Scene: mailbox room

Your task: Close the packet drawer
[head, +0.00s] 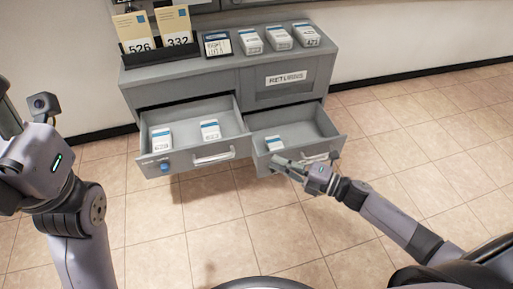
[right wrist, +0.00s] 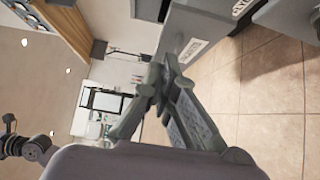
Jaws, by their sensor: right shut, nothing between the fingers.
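The grey cabinet (head: 185,88) has two drawers pulled out. The left drawer (head: 190,165) holds two white-and-blue packets (head: 161,139) and has a blue round mark and a pale handle on its front. The right drawer (head: 330,137) holds one packet (head: 274,143), and its handle is partly hidden by my right gripper. My right gripper (head: 280,161) is shut and empty at the right drawer's front; contact is unclear. Its closed fingers (right wrist: 157,82) show beside a labelled grey panel in the right wrist view. My left gripper's fingers are outside the frame.
A black holder (head: 160,46) with envelopes marked 526 and 332, a small sign (head: 217,44) and several packets stand on the cabinet top. A closed front labelled RETURNS (head: 286,78) is above the right drawer. The tiled floor in front is clear.

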